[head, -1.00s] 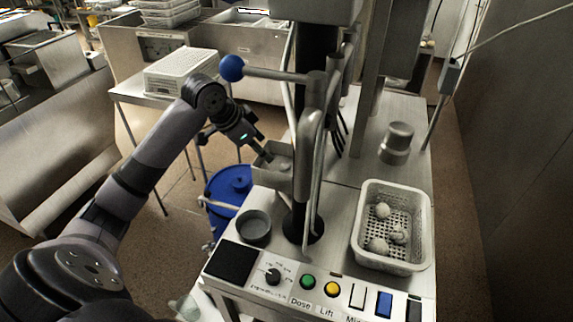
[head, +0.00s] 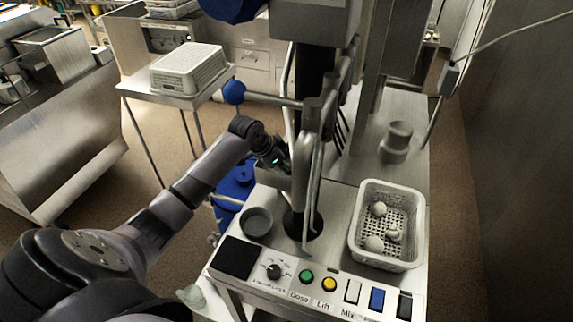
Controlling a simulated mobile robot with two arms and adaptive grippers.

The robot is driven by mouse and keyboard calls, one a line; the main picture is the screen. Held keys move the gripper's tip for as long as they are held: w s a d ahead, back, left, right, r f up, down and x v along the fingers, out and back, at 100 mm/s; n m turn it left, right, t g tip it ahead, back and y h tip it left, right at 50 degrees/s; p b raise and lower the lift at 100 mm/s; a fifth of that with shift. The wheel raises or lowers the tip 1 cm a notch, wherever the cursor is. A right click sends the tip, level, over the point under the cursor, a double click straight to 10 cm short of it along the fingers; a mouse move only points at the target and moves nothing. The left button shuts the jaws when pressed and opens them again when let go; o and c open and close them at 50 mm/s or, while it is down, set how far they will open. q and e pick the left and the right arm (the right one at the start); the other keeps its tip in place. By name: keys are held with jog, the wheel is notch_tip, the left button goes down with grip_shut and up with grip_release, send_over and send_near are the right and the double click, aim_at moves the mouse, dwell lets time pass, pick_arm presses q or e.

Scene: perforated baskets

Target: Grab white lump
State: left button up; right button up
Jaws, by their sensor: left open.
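Several white lumps lie in a white perforated basket (head: 417,240) on the right of the metal bench. One lump (head: 379,209) is towards the back, another (head: 374,244) is at the front left, and a knobbly one (head: 393,233) is beside it. My left gripper (head: 285,166) is open, left of the upright metal pipes and well away from the basket. Its fingertips are partly hidden near the machine column. My right gripper is not in view.
The metal column and pipes (head: 301,165) stand between my left gripper and the basket. Buttons line the front panel. A closed white basket (head: 188,68) sits on the back-left table.

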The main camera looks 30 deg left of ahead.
pick_arm(q)
jog(key=shift+s, duration=0.1)
jog(key=c, duration=0.3)
grip_shut()
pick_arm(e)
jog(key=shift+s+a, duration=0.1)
pick_arm(q)
jog(key=shift+r, duration=0.1)
